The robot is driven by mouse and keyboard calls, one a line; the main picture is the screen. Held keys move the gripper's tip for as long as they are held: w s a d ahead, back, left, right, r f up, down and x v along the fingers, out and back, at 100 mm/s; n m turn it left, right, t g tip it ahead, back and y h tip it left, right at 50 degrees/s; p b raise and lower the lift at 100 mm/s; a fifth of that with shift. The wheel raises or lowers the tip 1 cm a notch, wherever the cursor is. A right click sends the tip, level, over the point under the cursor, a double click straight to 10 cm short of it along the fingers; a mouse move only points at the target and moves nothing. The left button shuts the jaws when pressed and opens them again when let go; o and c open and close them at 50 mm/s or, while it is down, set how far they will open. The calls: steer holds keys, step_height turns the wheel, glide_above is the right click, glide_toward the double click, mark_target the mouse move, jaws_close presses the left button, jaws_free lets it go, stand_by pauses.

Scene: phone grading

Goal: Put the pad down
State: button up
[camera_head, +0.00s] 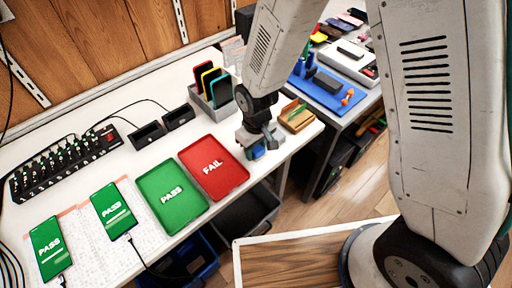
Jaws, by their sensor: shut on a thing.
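My gripper (259,146) reaches down over the right end of the white table, just right of the red tray. It is shut on a small blue pad (257,153), which shows only in part below and between the fingers. The pad is at or just above the table top near its front edge; I cannot tell whether it touches. A small wooden tray (297,117) with something green in it lies to the right of my gripper.
A red FAIL tray (226,184) and a green PASS tray (171,195) lie left of my gripper. Two phones, one left (46,247) and one right (113,210), show PASS, with cables attached. A grey rack (212,108) holds several phones behind. A second table (350,115) stands right.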

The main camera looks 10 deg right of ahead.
mark_target(257, 148)
steer(key=shift+s+f, duration=0.1)
steer(key=shift+f, duration=0.2)
steer(key=shift+s+d+f, duration=0.1)
steer(key=shift+f, duration=0.05)
steer(key=o, duration=0.9)
steer(key=shift+c, duration=0.2)
steer(key=shift+o, duration=0.4)
step_height(257, 148, up, 13)
steer(key=shift+w, duration=0.2)
steer(key=s+d+r+m+t, duration=0.1)
steer(key=s+d+r+m, duration=0.1)
steer(key=s+d+r, duration=0.5)
steer(key=s+d+r+m, duration=0.3)
steer(key=s+d+r, duration=0.1)
steer(key=d+r, duration=0.55)
steer(key=s+d+r+m, duration=0.1)
steer(key=s+d+r, duration=0.2)
steer(key=s, duration=0.5)
steer(key=shift+d+m, duration=0.4)
